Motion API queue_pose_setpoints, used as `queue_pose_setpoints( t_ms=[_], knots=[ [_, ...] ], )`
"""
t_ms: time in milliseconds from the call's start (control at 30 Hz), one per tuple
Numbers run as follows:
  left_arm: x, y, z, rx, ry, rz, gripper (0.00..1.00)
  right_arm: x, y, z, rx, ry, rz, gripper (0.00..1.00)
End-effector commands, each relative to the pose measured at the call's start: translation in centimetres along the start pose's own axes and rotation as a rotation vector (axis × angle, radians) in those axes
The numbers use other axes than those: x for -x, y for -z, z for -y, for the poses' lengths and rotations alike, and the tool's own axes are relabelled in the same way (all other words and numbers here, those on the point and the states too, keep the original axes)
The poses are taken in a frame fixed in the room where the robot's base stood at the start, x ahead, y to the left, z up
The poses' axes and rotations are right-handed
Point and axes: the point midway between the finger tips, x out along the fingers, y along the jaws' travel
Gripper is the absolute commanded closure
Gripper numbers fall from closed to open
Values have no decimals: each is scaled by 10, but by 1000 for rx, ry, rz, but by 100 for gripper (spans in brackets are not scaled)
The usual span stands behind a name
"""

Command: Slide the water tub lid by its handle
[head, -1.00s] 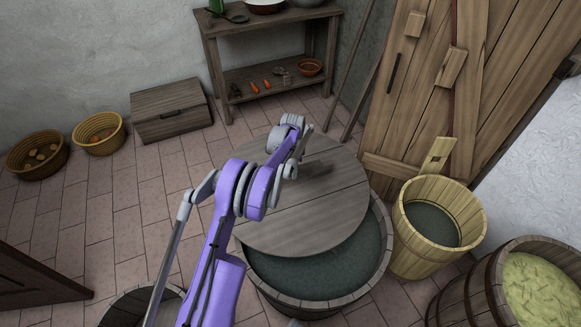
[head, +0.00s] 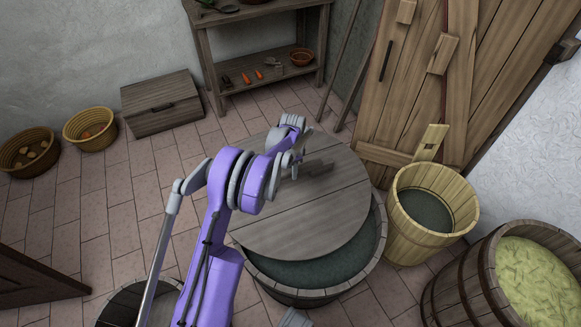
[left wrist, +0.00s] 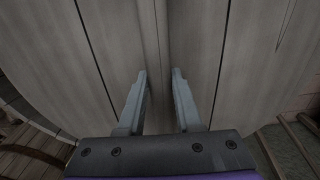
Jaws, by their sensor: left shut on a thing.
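The round plank lid (head: 305,215) lies over the water tub (head: 372,272), off-centre toward the back. A crescent of dark water shows along the tub's front and right. A dark handle (head: 320,167) stands on the lid's far part. My left gripper (head: 298,160) is at this handle, partly hidden by its own wrist. In the left wrist view, the two fingers (left wrist: 161,75) are on either side of the handle, a raised bar (left wrist: 156,28) on the lid's planks (left wrist: 110,40), and are shut on it.
A wooden bucket (head: 455,215) stands close right of the tub, with a barrel (head: 462,290) at the lower right. A plank door (head: 400,95) is behind. A chest (head: 160,105), two baskets (head: 88,143) and a shelf table (head: 205,60) stand at the back left. Tiled floor at left is clear.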

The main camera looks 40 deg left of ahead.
Motion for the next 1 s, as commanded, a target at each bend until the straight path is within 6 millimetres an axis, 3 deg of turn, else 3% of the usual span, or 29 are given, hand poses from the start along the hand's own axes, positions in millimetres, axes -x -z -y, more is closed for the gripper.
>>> queue_pose_setpoints(
  t_ms=[500, 1000],
  knots=[
    [0, 2, -28, -2, -4, 0, 100, 0, 0, 0, 0, 0, 0, 50],
    [1, 2, -32, 0, -2, 0, 100, 0, 0, 0, 0, 0, 0, 50]
  ],
)
